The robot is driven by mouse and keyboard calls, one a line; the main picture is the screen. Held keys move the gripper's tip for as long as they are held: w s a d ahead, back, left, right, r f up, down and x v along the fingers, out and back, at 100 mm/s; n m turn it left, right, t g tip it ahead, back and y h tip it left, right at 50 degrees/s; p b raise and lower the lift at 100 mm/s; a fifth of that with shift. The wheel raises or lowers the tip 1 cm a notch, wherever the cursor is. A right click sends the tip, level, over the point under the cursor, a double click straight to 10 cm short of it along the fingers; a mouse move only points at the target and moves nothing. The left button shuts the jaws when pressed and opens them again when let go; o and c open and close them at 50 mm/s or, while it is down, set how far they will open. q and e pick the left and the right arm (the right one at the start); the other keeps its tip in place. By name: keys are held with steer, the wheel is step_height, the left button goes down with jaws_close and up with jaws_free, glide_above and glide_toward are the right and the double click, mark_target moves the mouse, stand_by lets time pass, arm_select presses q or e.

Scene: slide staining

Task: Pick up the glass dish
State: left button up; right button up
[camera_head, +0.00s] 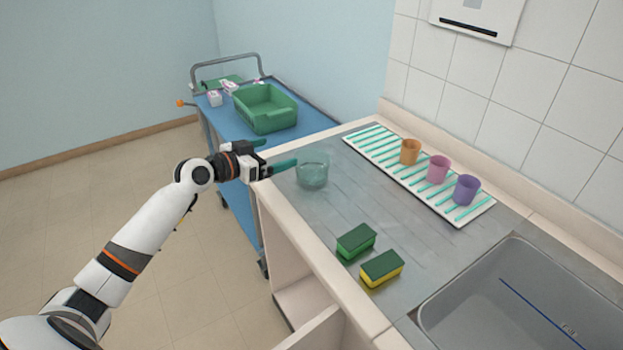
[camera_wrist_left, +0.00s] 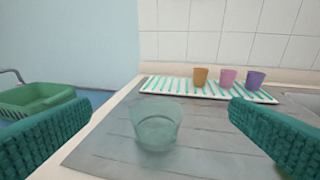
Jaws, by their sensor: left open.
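The clear glass dish (camera_head: 312,175) stands upright on the grey metal counter near its left edge. In the left wrist view the glass dish (camera_wrist_left: 156,128) sits ahead, between the two teal fingers and a little left of the middle. My left gripper (camera_head: 278,154) is open and empty. It is level with the dish at its left side, and one finger points toward the rim. In the left wrist view the fingers of my left gripper (camera_wrist_left: 160,132) are wide apart, with no visible contact with the dish. My right gripper is not in view.
A white rack with teal stripes (camera_head: 374,148) holds an orange cup (camera_head: 410,151), a pink cup (camera_head: 438,169) and a purple cup (camera_head: 466,190). Two sponges (camera_head: 356,242) lie nearer, beside the sink (camera_head: 530,300). A blue cart (camera_head: 225,128) with a green basket (camera_head: 266,112) stands behind.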

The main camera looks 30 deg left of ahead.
arm_select(q)
steer(key=b, duration=0.8)
glide_toward(299, 173)
steer(key=shift+w+d+f, duration=0.1)
steer(key=shift+w+f, duration=0.25)
steer(key=shift+w, duration=0.3)
steer(key=p+x, duration=0.1)
steer(key=x, duration=0.5)
steer(key=shift+w+d, duration=0.15)
steer(key=shift+w, duration=0.1)
steer(key=shift+w+d, duration=0.2)
steer(key=shift+w, duration=0.3)
steer(key=p+x, duration=0.1)
steer(key=x, duration=0.3)
steer(key=shift+w+d+f, duration=0.1)
steer(key=shift+w+d, duration=0.05)
steer(key=shift+w, duration=0.05)
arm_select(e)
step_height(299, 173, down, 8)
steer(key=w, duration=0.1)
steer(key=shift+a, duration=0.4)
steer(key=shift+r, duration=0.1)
arm_select(q)
steer(key=c, duration=0.9)
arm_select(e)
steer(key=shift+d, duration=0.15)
arm_select(q)
steer(key=shift+r, duration=0.2)
